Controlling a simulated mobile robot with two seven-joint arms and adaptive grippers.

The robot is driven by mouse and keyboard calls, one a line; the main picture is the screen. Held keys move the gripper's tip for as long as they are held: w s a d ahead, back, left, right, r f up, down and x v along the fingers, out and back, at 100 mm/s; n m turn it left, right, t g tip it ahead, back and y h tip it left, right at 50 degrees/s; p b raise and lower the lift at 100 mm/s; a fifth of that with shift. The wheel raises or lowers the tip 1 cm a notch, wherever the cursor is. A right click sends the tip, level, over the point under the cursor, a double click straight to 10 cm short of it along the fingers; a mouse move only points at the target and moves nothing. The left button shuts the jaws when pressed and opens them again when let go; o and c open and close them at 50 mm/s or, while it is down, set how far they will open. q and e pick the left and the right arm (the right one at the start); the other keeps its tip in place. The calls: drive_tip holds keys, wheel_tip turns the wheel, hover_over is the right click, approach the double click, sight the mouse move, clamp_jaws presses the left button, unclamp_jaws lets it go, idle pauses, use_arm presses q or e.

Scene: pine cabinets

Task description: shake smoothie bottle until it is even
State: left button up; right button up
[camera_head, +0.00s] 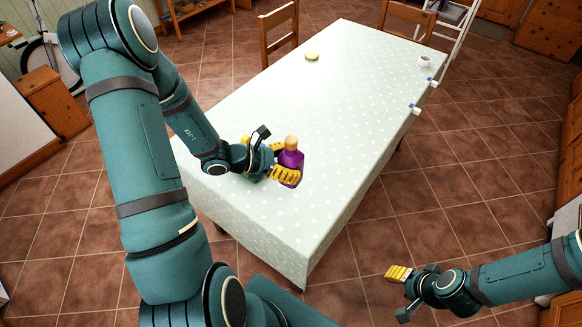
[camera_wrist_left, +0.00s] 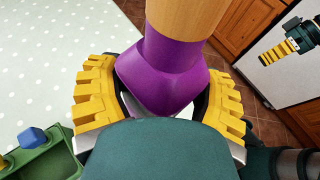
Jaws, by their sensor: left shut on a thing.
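The smoothie bottle (camera_head: 292,158) is purple with a tan cap (camera_head: 291,142). My left gripper (camera_head: 283,165) is shut around it, with yellow fingers on both sides. The bottle is roughly upright, over the near part of the table; whether its base touches the cloth is hidden. In the left wrist view the purple bottle (camera_wrist_left: 160,75) stands between the two yellow fingers (camera_wrist_left: 160,100). My right gripper (camera_head: 398,274) is empty, out over the floor right of the table; its finger gap is not clear.
The table (camera_head: 340,90) has a pale dotted cloth. A small yellowish round thing (camera_head: 312,56) and a white cup (camera_head: 424,61) stand at its far end. A green object with a blue part (camera_wrist_left: 35,142) is partly hidden near my left gripper. Chairs (camera_head: 279,30) stand behind.

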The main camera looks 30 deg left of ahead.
use_arm(q)
wheel_tip(320, 180, down, 5)
drive_tip(key=shift+f+p, duration=0.1)
drive_tip(key=shift+p, duration=1.1)
drive_tip(key=shift+f, duration=0.7)
drive_tip(key=shift+f+b, duration=1.75)
drive_tip(key=shift+f, duration=1.1)
drive_tip(key=shift+f+b, duration=0.65)
drive_tip(key=shift+f, duration=0.05)
drive_tip(key=o, duration=1.3)
drive_tip(key=shift+s, duration=0.1)
drive_tip(key=shift+r, duration=0.1)
drive_tip(key=shift+p+v, duration=1.45)
drive_tip(key=shift+v, duration=3)
